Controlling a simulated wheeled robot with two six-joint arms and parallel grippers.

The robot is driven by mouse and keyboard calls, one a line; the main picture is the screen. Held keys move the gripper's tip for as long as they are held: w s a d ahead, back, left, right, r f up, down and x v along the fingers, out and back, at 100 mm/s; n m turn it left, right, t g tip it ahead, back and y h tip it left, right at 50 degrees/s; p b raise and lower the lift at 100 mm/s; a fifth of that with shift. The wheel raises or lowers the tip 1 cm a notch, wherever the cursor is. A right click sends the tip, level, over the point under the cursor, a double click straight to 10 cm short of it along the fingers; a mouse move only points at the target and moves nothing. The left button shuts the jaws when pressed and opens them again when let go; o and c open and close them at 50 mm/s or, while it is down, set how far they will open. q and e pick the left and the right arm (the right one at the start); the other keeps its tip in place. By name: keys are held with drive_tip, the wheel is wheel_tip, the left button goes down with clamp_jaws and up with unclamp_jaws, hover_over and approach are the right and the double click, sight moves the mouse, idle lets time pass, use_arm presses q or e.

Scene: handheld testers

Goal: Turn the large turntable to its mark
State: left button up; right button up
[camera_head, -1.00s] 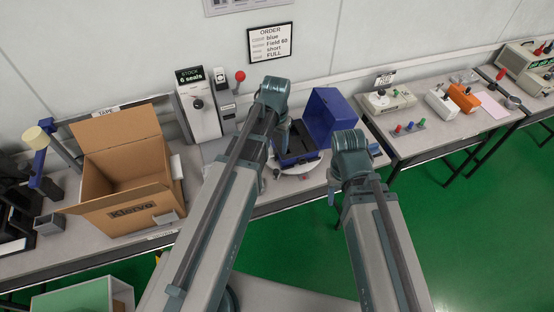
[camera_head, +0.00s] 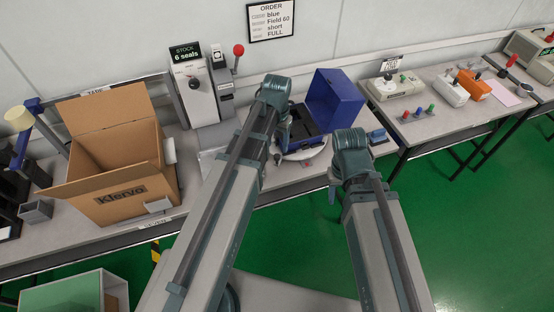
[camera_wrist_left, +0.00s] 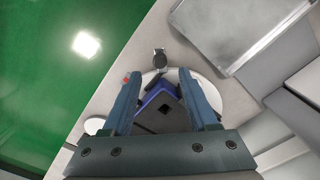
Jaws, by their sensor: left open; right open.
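The large turntable is a white round disc (camera_head: 318,151) on the bench, partly hidden by my left arm. An open blue case (camera_head: 335,97) with a dark inside stands on it. In the left wrist view the white disc (camera_wrist_left: 211,94) shows around a dark and blue body (camera_wrist_left: 168,112) between my fingers, with a dark knob-like piece (camera_wrist_left: 159,60) beyond its edge. My left gripper (camera_wrist_left: 157,75) is open above the turntable; whether it touches anything is unclear. My right gripper (camera_head: 345,178) is open to the right of the turntable, its fingers mostly hidden by its wrist.
An open cardboard box (camera_head: 125,190) stands left on the bench. A seal dispenser (camera_head: 195,90) and a red-knobbed lever (camera_head: 238,50) stand behind. Another table (camera_head: 435,122) with testers is further right, across a gap.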

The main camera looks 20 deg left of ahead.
sight(277, 155)
use_arm(q)
wheel_tip(277, 155, down, 6)
drive_tip(key=b, duration=0.4)
drive_tip(key=shift+r+b, duration=0.15)
drive_tip(key=shift+b, duration=0.2)
clamp_jaws()
idle(1.0)
